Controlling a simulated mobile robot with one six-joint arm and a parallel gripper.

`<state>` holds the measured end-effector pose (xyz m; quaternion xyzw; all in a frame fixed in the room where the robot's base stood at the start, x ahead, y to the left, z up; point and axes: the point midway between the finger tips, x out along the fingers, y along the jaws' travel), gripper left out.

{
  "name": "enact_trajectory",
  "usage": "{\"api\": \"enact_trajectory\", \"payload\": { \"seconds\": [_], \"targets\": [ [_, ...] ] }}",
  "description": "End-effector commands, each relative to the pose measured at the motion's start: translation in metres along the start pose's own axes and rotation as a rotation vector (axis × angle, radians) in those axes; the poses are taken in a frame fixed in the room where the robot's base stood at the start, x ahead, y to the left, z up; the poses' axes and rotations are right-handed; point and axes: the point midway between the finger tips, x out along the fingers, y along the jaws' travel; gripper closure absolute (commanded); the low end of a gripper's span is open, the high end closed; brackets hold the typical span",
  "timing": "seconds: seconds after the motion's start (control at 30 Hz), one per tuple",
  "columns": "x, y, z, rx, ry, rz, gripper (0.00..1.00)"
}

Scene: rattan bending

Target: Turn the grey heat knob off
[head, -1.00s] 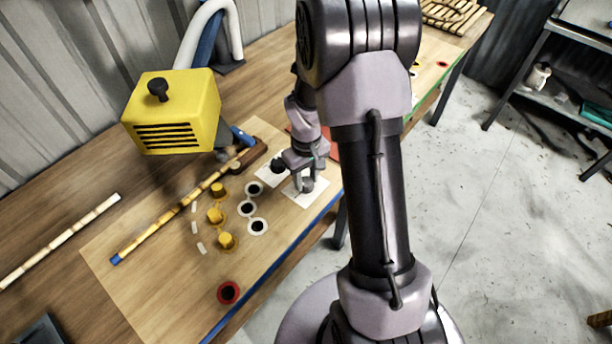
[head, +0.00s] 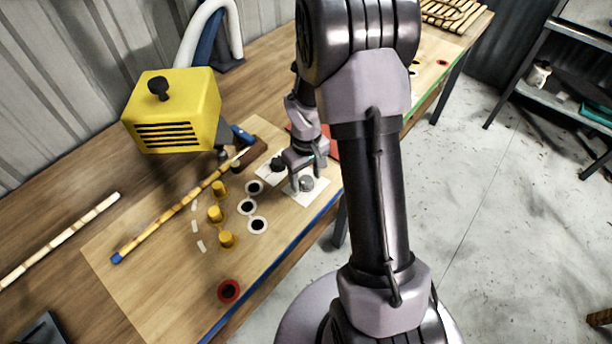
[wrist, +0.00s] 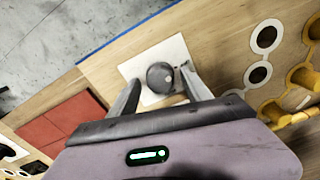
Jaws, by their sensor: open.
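The grey heat knob (head: 306,183) is a round knob on a white square plate (head: 318,190) near the front edge of the work board. It also shows in the wrist view (wrist: 160,76), with a small dark mark on the plate beside it. My gripper (head: 304,172) is just over the knob. In the wrist view my gripper's open fingers (wrist: 161,78) lie on either side of the knob, with visible gaps, and hold nothing. Whether the fingertips reach down to the knob's height is unclear.
A black knob (head: 278,165) on its own white plate stands close to my gripper. Several yellow pegs (head: 215,213), a rattan pole (head: 180,206) and a yellow heater box (head: 172,110) are to the left. A red pad (wrist: 58,124) lies on the other side.

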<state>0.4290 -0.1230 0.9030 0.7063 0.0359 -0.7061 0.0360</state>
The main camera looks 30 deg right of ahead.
Motion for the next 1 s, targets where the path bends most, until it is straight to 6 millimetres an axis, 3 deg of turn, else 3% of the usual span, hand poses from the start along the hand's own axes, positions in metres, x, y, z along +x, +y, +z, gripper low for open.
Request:
{"api": "enact_trajectory", "payload": {
  "seconds": [0.17, 0.6, 0.8, 1.0],
  "targets": [
    [-0.014, 0.0, -0.001, 0.0, 0.002, 0.001, 0.43],
    [-0.148, 0.0, -0.001, 0.0, 0.003, 0.001, 0.43],
    [-0.173, 0.0, 0.0, 0.0, 0.0, 0.0, 0.43],
    [-0.174, 0.0, 0.0, 0.0, 0.0, 0.0, 0.43]
  ]
}}
